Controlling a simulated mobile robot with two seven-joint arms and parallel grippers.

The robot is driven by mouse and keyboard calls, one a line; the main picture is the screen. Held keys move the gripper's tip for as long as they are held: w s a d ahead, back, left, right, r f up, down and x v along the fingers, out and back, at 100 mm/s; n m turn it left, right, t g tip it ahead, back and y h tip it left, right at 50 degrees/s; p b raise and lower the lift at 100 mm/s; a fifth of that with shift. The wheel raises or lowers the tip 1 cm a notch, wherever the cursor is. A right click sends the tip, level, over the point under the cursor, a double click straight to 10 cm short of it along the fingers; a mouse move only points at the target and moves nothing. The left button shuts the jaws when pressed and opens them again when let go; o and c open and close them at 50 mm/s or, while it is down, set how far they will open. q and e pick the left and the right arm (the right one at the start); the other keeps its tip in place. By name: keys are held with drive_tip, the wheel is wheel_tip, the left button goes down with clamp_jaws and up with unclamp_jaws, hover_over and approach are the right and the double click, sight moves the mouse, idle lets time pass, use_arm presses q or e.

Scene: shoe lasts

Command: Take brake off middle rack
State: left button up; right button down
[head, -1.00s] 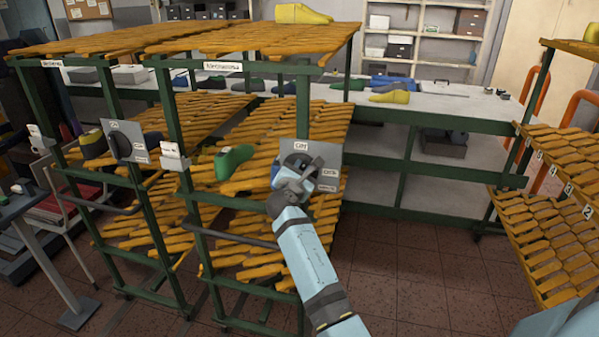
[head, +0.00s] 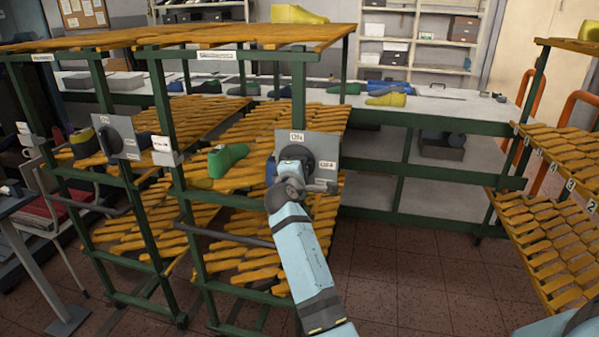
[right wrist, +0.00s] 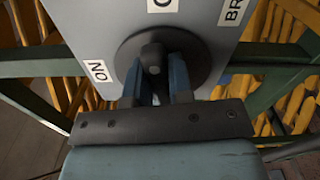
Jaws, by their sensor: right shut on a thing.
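The middle rack (head: 161,100) is a green frame with orange slatted shelves. A grey brake plate (head: 329,144) is on its right front side and carries a dark round dial (head: 318,162). In the right wrist view the plate (right wrist: 205,28) has white labels; one reads ON, another begins with BR, and the upper one is cut off. My right gripper (right wrist: 157,72) has its blue fingers on either side of the dial's dark knob (right wrist: 152,58), shut on it. In the head view my right gripper (head: 292,165) covers part of the dial. My left gripper is out of view.
Another rack with a similar grey plate (head: 127,131) stands at the left. A numbered orange-slatted rack (head: 545,215) is at the right. A long workbench (head: 440,103) with several shoe lasts runs behind. Tiled floor (head: 400,290) is clear between the racks.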

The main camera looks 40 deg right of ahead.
drive_tip(key=shift+f+m+b, duration=0.15)
drive_tip(key=shift+m+b, duration=0.35)
drive_tip(key=shift+m, duration=0.5)
drive_tip(key=c, duration=1)
unclamp_jaws()
